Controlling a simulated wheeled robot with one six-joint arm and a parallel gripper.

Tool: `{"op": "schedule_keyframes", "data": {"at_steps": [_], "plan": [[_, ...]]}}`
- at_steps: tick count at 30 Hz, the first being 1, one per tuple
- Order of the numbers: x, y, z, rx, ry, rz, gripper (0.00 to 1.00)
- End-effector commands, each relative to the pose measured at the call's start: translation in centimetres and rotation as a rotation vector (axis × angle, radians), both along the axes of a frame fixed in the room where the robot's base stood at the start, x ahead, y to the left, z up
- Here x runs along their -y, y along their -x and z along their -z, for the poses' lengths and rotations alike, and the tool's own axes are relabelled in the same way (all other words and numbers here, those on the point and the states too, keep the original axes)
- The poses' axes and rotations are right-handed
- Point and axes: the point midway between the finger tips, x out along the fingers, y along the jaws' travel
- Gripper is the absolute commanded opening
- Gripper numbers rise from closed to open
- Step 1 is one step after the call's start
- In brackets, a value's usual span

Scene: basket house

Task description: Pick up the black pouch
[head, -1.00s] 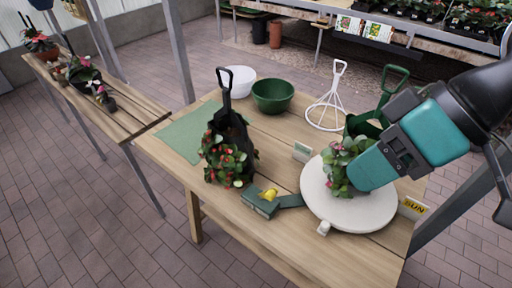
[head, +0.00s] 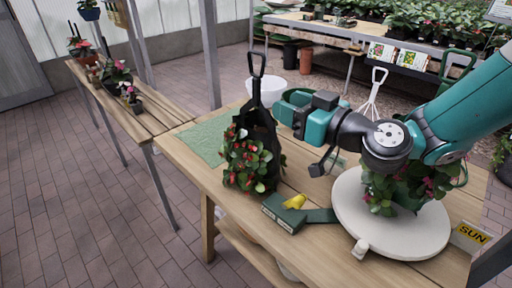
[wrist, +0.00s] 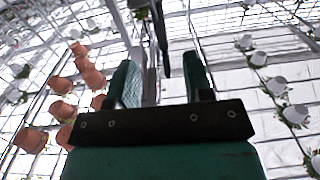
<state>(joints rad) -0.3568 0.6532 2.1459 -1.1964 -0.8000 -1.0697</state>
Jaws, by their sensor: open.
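The black pouch (head: 262,125) stands upright on the wooden table, left of centre in the head view. It has a tall black loop handle, and leaves with red flowers cover its lower front. My gripper (head: 281,106) reaches in from the right, close beside the pouch's upper part; I cannot tell whether they touch. In the wrist view my gripper (wrist: 158,65) has its two green fingers apart. A narrow dark shape (wrist: 160,28) shows beyond and between them; it may be the handle, but I cannot be sure.
A green box with a yellow bird (head: 295,201) lies in front of the pouch. A white round turntable (head: 395,232) with a leafy plant is at right, under my arm. A narrow plank bench (head: 150,115) stands left.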

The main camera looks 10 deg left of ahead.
Motion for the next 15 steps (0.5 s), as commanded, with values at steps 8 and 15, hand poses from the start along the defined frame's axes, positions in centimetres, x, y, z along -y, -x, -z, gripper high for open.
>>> {"op": "schedule_keyframes", "data": {"at_steps": [8,15], "plan": [[-3.5,-1.8,-0.2,-0.001,0.000,-0.002,0.47],[-5.6,-3.0,-0.5,0.000,0.001,-0.003,0.47]]}}
